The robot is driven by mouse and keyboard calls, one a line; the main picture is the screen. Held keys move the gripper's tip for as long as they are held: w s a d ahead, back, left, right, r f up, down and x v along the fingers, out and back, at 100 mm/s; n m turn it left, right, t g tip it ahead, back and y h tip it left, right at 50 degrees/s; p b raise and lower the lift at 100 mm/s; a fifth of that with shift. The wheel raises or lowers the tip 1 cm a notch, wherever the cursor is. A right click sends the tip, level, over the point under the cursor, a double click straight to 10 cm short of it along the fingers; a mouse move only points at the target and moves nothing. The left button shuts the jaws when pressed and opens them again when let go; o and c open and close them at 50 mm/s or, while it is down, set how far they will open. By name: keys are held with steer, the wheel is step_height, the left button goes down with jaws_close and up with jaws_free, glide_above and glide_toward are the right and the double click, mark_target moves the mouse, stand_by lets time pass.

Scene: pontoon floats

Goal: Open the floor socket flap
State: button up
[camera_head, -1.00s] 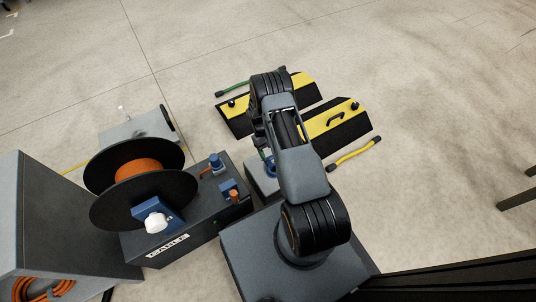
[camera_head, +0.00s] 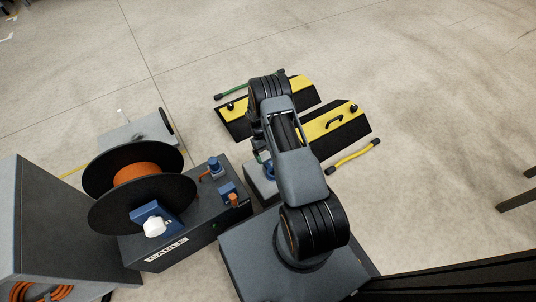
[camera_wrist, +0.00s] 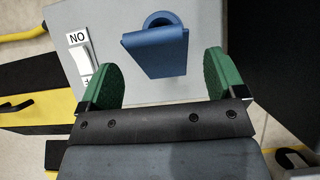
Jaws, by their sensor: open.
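A small grey box (camera_head: 257,183) stands on the floor beside my arm, mostly hidden by it in the head view. In the wrist view its light grey top (camera_wrist: 117,32) carries a blue flap (camera_wrist: 155,52) with a round blue ring behind it. I cannot tell how far the flap is raised. A white switch (camera_wrist: 84,58) marked ON is left of the flap. My gripper (camera_wrist: 160,68) is open, with green pads on either side of the flap's near end. No contact with the flap shows.
A cable reel (camera_head: 138,172) on a dark box (camera_head: 185,240) with blue plugs stands at left. Black-yellow ramps (camera_head: 345,122) lie beyond my arm, with a green cable (camera_head: 245,88) and a yellow cable (camera_head: 353,157). A grey cabinet (camera_head: 60,220) stands far left. Floor at upper right is clear.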

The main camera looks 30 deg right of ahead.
steer(key=p+v, duration=0.3)
steer(key=v, duration=1)
steer(key=shift+w+r+p, duration=0.15)
steer(key=shift+r+p, duration=0.2)
steer(key=shift+r, duration=0.05)
